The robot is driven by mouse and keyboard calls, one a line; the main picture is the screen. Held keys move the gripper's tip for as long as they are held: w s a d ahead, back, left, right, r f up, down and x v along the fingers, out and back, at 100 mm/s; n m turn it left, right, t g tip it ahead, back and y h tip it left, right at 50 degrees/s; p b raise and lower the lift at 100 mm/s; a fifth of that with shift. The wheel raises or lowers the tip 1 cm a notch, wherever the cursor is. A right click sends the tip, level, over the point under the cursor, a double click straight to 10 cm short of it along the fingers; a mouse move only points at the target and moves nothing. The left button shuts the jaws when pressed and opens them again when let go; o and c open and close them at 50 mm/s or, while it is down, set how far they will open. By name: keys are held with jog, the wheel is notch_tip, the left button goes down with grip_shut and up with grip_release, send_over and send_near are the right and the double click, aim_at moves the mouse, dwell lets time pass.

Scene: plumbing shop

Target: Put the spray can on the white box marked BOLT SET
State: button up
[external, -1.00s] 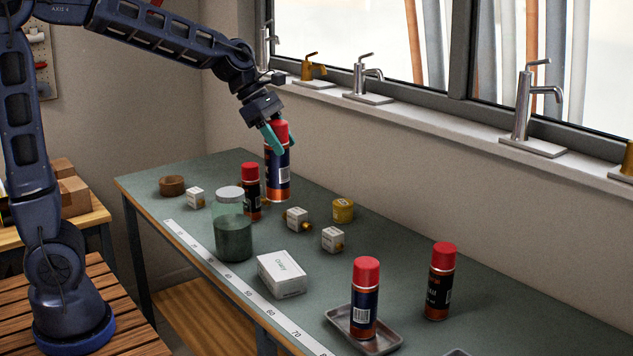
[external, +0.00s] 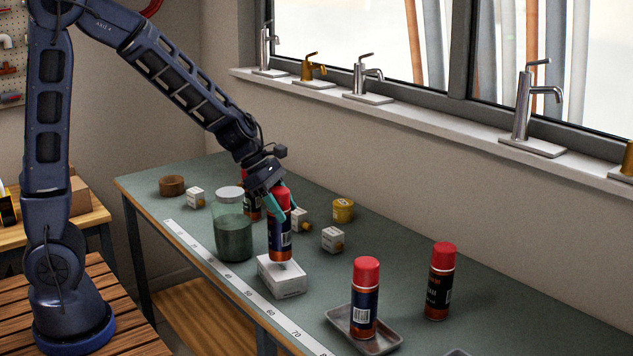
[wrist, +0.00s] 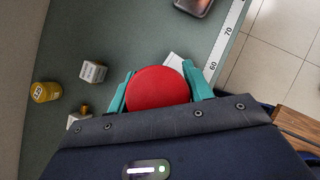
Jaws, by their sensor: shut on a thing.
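The spray can (external: 279,240), dark blue with a red cap and an orange band at its base, is upright in my gripper (external: 281,202). The teal fingers are shut on its upper part. Its red cap (wrist: 158,89) shows between the fingers in the wrist view. The white box (external: 284,282) lies on the bench right under the can. The can's base is at the box's top in the external view; I cannot tell whether they touch. The can hides part of the box's top, and I cannot read its label now. A white corner of the box (wrist: 174,61) shows in the wrist view.
A green glass jar (external: 233,238) stands just left of the can, close to it. Another red-capped can (external: 252,207) is behind the jar. A can (external: 364,312) on a metal tray (external: 388,340) and another can (external: 440,283) stand to the right. Small boxes (external: 333,239) lie behind.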

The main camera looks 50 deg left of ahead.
jog(key=shift+f, duration=1)
jog(key=o, duration=1.5)
jog(key=shift+c, duration=0.2)
jog(key=v, duration=1.3)
jog(key=s+a+r+m+y, duration=0.1)
jog(key=s+a+m, duration=0.1)
jog(key=s+m, duration=0.6)
jog(key=s+a+r+m+y, duration=0.2)
jog(key=s+a+m, duration=0.1)
jog(key=s+m, duration=0.4)
jog(key=s+a+r+m+t+y, duration=0.1)
jog(key=s+a+r+m+y, duration=0.1)
jog(key=s+m, duration=0.6)
jog(key=shift+s+a+r+m, duration=0.3)
jog(key=shift+a+m, duration=0.25)
jog(key=shift+m, duration=0.25)
